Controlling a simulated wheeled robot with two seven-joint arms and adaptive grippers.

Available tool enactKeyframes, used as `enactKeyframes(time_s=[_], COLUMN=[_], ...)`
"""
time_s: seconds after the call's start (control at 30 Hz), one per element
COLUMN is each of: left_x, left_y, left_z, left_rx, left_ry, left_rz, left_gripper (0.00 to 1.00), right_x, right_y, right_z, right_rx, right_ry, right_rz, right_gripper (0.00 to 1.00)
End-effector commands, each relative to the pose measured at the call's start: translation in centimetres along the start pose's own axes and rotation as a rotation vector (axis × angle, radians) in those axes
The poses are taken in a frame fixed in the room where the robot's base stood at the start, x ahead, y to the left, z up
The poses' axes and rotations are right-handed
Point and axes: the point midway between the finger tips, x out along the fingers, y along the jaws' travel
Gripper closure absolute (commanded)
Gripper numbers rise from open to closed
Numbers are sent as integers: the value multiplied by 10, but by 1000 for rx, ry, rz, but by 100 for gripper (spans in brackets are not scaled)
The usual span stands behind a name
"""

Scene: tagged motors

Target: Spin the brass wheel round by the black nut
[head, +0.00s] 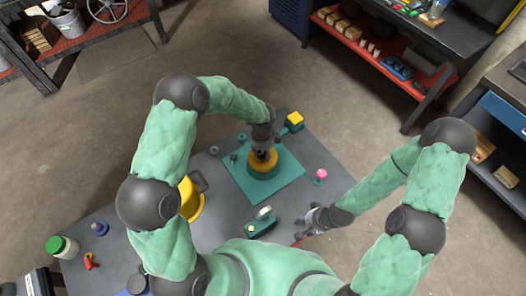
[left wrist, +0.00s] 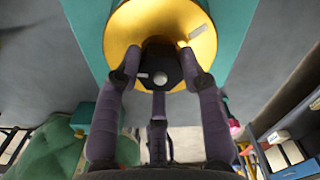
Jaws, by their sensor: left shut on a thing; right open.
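The brass wheel (head: 264,165) sits on a teal mat (head: 284,182) on the grey table. In the left wrist view the brass wheel (left wrist: 195,24) fills the top middle, with a pale mark on its rim face. The black nut (left wrist: 158,65) stands at its centre with a light round tip. My left gripper (head: 262,153) is above the wheel, and in the left wrist view its fingers (left wrist: 160,75) are closed around the nut. The gripper hides the nut in the head view. My right gripper (head: 309,222) is open and empty near the table's right front edge.
A green block with a yellow top (head: 294,121) stands behind the mat. A pink-topped piece (head: 321,174) is right of it. A green device (head: 261,223) lies in front, and a yellow object (head: 190,200) stands left. Shelves stand beyond the table.

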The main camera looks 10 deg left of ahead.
Motion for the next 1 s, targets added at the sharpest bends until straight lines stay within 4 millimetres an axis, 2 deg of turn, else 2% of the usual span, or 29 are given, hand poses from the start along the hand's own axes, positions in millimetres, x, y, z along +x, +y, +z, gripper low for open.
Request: enactKeyframes(time_s=[0.1,0.9,0.93,1.0], left_x=[-2,0,1,3], left_y=[2,4,4,4], left_z=[-3,-4,-4,-4], left_rx=[141,1158,1160,1155], left_ry=[4,10,9,9], left_rz=[7,5,4,4], left_gripper=[83,83,54,35], right_x=[-14,-80,-79,-77], right_y=[-5,-29,-28,-27], right_z=[0,3,3,3], right_rx=[0,0,0,0], right_ry=[0,0,1,0], right_rz=[0,0,0,0], right_gripper=[53,53,53,53])
